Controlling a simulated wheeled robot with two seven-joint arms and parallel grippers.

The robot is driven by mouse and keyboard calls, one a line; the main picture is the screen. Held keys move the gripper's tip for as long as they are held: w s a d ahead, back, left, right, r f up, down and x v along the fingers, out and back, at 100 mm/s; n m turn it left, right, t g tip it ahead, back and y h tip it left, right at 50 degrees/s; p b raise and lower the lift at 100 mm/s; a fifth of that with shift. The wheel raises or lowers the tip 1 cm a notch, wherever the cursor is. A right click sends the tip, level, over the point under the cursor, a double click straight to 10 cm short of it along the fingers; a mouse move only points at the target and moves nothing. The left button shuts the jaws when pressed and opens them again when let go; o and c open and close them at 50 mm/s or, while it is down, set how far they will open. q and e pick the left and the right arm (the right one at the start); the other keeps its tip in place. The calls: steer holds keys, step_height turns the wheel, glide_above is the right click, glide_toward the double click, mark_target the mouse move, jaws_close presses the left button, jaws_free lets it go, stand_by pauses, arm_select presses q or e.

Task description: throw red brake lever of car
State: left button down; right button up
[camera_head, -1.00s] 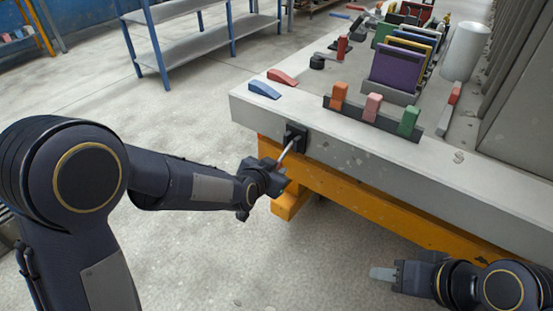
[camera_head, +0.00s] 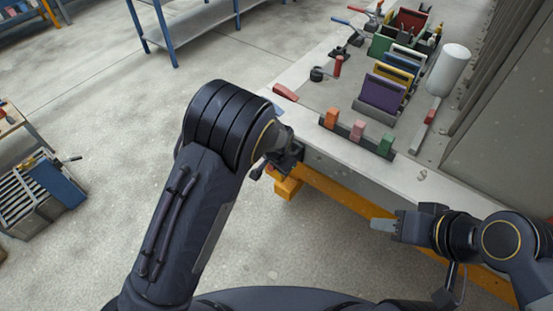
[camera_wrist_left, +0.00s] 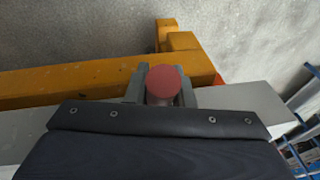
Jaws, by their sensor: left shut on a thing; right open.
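The lever's round red knob (camera_wrist_left: 163,82) sits between the two grey fingers of my left gripper in the left wrist view. The rest of the lever is hidden there. My left gripper (camera_wrist_left: 162,95) is shut on the knob. My right gripper (camera_head: 384,225) is open and empty, in front of the orange beam, away from the lever.
A blue shelf (camera_head: 200,25) stands behind.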

arm_select(q)
steer(key=shift+w+d+r+g+y+p, duration=0.1)
steer(key=shift+w+r+g+y+p, duration=0.1)
steer(key=shift+r+g+y+p, duration=0.3)
steer(key=c, duration=1.3)
jaws_free()
steer(key=shift+o, duration=0.2)
steer(key=v, duration=0.6)
steer(key=shift+r, duration=0.4)
steer(key=shift+s+r+b, duration=0.15)
steer(key=shift+r+b, duration=0.15)
steer(key=shift+r, duration=0.25)
